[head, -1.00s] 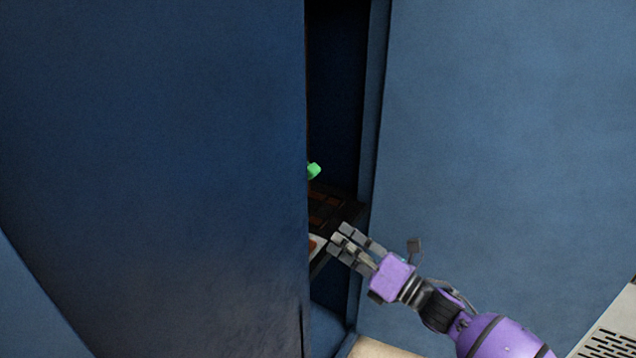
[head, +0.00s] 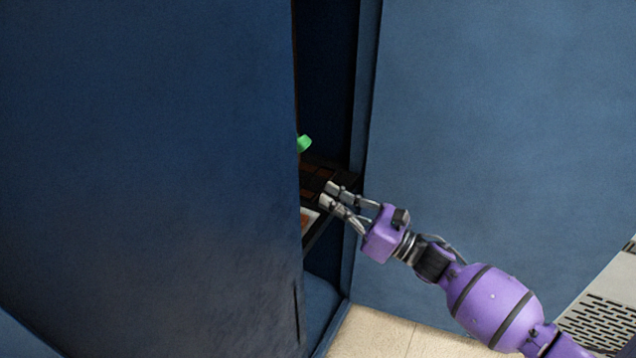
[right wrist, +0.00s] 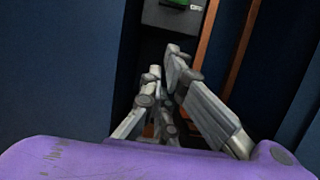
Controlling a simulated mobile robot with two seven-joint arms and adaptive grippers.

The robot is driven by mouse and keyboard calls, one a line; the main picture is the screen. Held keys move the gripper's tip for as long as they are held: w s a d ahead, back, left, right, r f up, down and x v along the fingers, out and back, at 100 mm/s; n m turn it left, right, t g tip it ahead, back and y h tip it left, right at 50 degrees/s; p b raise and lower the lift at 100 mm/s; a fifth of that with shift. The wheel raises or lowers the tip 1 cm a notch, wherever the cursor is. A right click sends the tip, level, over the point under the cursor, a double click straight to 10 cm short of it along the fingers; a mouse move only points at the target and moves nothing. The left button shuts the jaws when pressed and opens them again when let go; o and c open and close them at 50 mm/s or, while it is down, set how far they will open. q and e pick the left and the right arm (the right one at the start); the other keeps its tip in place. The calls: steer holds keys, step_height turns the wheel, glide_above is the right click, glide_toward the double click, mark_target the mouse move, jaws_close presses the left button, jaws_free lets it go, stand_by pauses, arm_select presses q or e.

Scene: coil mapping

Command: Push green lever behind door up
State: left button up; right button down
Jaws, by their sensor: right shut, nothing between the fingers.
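The green lever (head: 304,144) shows as a small bright green piece at the edge of the dark blue door (head: 170,170), which hides the rest of it. In the right wrist view a green part (right wrist: 178,4) on a grey block is cut off by the top edge. My right gripper (head: 328,194) is shut and empty. It is at the gap beside the door's edge, below and a little right of the green lever, apart from it in the picture. In the right wrist view the fingers (right wrist: 164,62) point up toward the grey block. My left gripper is not in view.
A dark shelf-like unit with brownish panels (head: 325,172) lies inside the narrow opening. A wide blue panel (head: 490,130) bounds the opening on the right. A light tiled floor (head: 375,335) and a vented white panel (head: 598,322) are at the lower right.

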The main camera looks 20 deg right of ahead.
steer(key=w+a+r+p, duration=0.3)
steer(key=w+a+r, duration=0.1)
steer(key=w+r, duration=0.1)
steer(key=shift+r, duration=0.4)
steer(key=shift+w, duration=0.1)
